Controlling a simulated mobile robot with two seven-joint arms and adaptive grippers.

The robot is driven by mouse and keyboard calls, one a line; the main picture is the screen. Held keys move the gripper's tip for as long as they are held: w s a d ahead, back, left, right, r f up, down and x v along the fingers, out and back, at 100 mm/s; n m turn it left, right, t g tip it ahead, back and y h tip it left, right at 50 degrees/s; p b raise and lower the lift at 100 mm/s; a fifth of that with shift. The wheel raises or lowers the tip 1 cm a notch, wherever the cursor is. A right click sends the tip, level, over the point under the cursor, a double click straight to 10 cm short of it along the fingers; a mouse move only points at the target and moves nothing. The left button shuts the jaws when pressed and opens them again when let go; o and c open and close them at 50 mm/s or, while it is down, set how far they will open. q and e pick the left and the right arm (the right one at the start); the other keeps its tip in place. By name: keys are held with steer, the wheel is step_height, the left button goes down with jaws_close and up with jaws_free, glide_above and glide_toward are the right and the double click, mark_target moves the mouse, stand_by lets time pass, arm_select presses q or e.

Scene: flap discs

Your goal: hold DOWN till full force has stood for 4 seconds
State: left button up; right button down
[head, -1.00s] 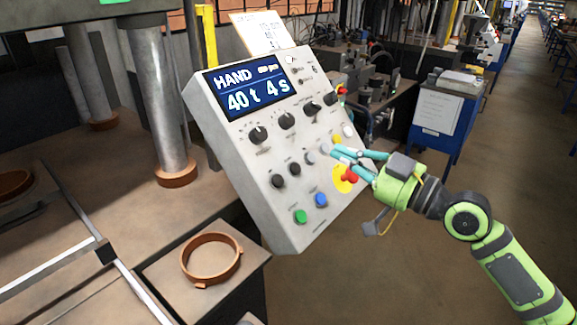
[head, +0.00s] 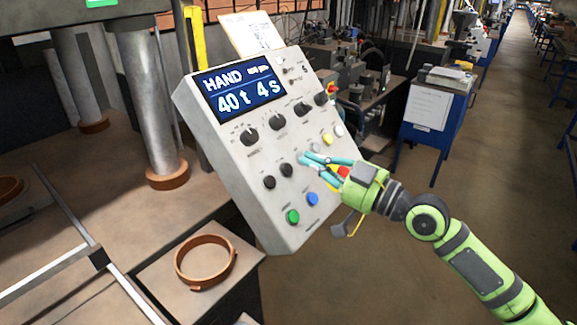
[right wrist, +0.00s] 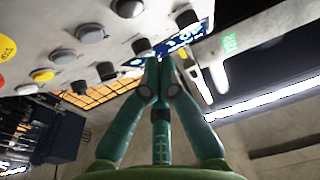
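The grey control panel (head: 232,165) stands tilted, its screen (head: 238,88) reading HAND, 40 t, 4 s. A button row runs from two black buttons (head: 277,176) to a yellow button (head: 327,139) and a white button (head: 338,130). My right gripper (head: 304,158) is in front of the row's middle, just right of the black buttons, hiding the grey buttons there. In the right wrist view my right gripper (right wrist: 161,68) has its fingers together and empty. I cannot tell whether the tips touch the panel. Labels are too small to read. My left gripper is out of view.
Below sit a green button (head: 293,216), a blue button (head: 312,199) and a red button on a yellow plate, partly hidden by my gripper. A brown ring (head: 205,284) lies on a block. Press columns (head: 150,105) stand at left. Open floor lies right.

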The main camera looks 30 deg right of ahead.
mark_target(287, 169)
steer(key=shift+w+a+f+b, duration=0.2)
steer(key=shift+w+a+f, duration=0.1)
steer(key=shift+w+f, duration=0.35)
steer(key=shift+w+a+f+b, duration=0.15)
steer(key=shift+w+a+f, duration=0.15)
steer(key=shift+w+f, duration=0.35)
steer(key=shift+r, duration=0.1)
steer(key=shift+w, duration=0.1)
stand_by(0.4)
steer(key=shift+w+a+f, duration=0.1)
steer(key=shift+w+f, duration=0.15)
